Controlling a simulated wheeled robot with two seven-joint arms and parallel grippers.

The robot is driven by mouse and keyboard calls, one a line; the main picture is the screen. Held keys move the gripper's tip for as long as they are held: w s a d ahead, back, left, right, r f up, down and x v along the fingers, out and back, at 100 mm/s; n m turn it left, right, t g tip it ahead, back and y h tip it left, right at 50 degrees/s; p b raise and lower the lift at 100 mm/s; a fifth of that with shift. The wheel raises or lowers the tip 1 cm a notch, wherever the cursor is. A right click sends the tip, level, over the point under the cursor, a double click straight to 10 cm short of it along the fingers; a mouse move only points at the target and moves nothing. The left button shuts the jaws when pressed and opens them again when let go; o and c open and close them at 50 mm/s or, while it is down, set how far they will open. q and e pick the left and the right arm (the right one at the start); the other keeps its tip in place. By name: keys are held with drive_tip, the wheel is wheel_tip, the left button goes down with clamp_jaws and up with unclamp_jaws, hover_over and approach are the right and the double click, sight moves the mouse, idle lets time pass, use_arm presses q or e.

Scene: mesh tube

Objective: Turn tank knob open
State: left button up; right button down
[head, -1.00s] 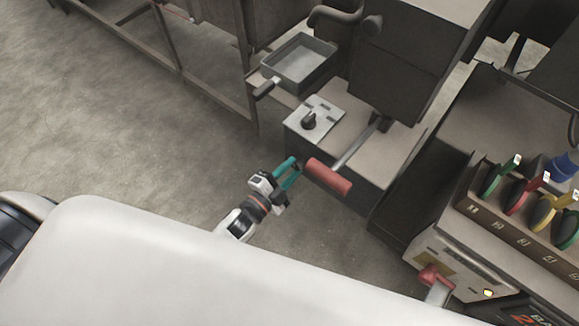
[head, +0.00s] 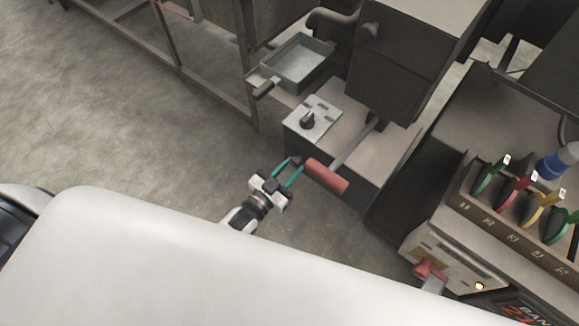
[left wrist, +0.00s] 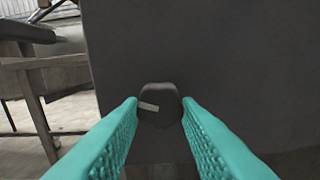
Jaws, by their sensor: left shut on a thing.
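A dark knob (left wrist: 160,106) with a small pale mark sits between the teal fingertips of my left gripper (left wrist: 160,105) in the left wrist view. It projects from a dark flat front face. In the head view my left gripper (head: 296,164) reaches the front of the low dark box, left of the red cylindrical handle. The gripper is shut on the dark knob, which is mostly hidden there. Another black knob (head: 308,118) stands on a light plate on top of the box, apart from the gripper. My right gripper is not in view.
The red handle (head: 327,176) on a grey lever is close to my left fingers. A grey pan (head: 296,62) is behind the plate. At right is a rack of coloured discs (head: 514,190) and a machine with a red knob (head: 430,268). Open floor lies left.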

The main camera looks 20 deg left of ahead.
use_arm(q)
drive_tip(key=n, duration=0.4)
drive_tip(key=shift+n, duration=0.3)
drive_tip(key=n, duration=0.3)
drive_tip(key=shift+d+n, duration=0.1)
drive_tip(key=shift+n, duration=0.2)
drive_tip(key=n, duration=0.4)
drive_tip(key=shift+s+n+b, duration=0.1)
drive_tip(key=shift+n+b, duration=0.2)
drive_tip(key=shift+b, duration=0.1)
drive_tip(key=n+b, duration=0.1)
drive_tip(key=n, duration=0.2)
drive_tip(key=shift+d+n, duration=0.1)
drive_tip(key=shift+n, duration=0.2)
drive_tip(key=n+b, duration=0.2)
drive_tip(key=n, duration=0.2)
drive_tip(key=shift+r, duration=0.1)
drive_tip(key=n+b, duration=0.2)
drive_tip(key=n, duration=0.2)
drive_tip(key=n+b, duration=0.2)
drive_tip(key=n, duration=0.2)
drive_tip(key=shift+r+n+b, duration=0.1)
drive_tip(key=shift+n+b, duration=0.2)
drive_tip(key=n+b, duration=0.2)
drive_tip(key=n, duration=0.2)
drive_tip(key=shift+r, duration=0.15)
drive_tip(key=shift+n, duration=0.3)
